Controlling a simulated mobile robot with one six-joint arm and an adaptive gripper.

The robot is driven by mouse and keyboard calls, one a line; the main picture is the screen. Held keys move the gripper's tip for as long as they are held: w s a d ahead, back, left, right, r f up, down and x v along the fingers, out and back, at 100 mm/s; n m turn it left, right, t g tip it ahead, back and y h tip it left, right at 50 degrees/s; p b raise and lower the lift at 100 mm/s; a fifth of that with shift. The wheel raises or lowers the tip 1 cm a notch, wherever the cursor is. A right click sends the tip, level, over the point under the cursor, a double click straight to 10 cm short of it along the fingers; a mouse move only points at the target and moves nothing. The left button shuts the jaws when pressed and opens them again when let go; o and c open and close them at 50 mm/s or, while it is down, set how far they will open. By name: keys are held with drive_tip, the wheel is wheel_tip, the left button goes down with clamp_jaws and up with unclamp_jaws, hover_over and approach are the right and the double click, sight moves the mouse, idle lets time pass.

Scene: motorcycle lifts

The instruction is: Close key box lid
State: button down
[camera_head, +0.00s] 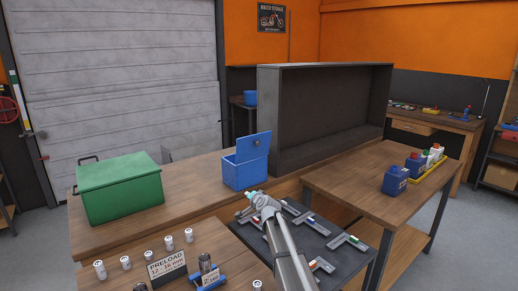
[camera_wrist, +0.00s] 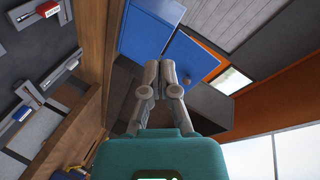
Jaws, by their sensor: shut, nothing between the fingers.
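The blue key box (camera_head: 243,173) stands on the wooden bench, just beyond my arm's end in the head view. Its blue lid (camera_head: 253,145) is open and stands up above the box, with a small round knob on it. In the wrist view the box body (camera_wrist: 148,35) is at the top and the lid (camera_wrist: 188,70) is beside it, tilted away, with its knob visible. My gripper (camera_head: 250,205) is on the near side of the box; in the wrist view its fingers (camera_wrist: 158,72) are together and empty, in front of the box. I cannot tell whether they touch it.
A green metal box (camera_head: 120,188) is at the bench's left. A dark mat (camera_head: 300,240) with several tools lies below my arm. Bench between the boxes is clear.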

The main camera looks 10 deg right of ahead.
sight(256, 149)
drive_tip(key=w+d+r+m+t+h, duration=0.2)
drive_tip(key=w+d+r+m+h, duration=0.2)
drive_tip(key=w+m, duration=0.3)
drive_tip(key=w+d+r+m+t+h, duration=0.2)
drive_tip(key=w+d+r+m+h, duration=0.1)
drive_tip(key=w, duration=0.6)
drive_tip(key=r+m+h, duration=0.1)
drive_tip(key=m+h, duration=0.1)
drive_tip(key=m, duration=0.1)
drive_tip(key=shift+d+m+t+h, duration=0.3)
drive_tip(key=shift+d+m+t, duration=0.1)
drive_tip(key=shift+w, duration=0.15)
drive_tip(key=w+r+p, duration=0.1)
drive_tip(key=w+p, duration=0.1)
drive_tip(key=w, duration=1)
drive_tip(key=shift+w+d+r, duration=0.3)
drive_tip(key=shift+w+r, duration=0.05)
drive_tip(key=shift+r, duration=0.05)
drive_tip(key=shift+r, duration=0.2)
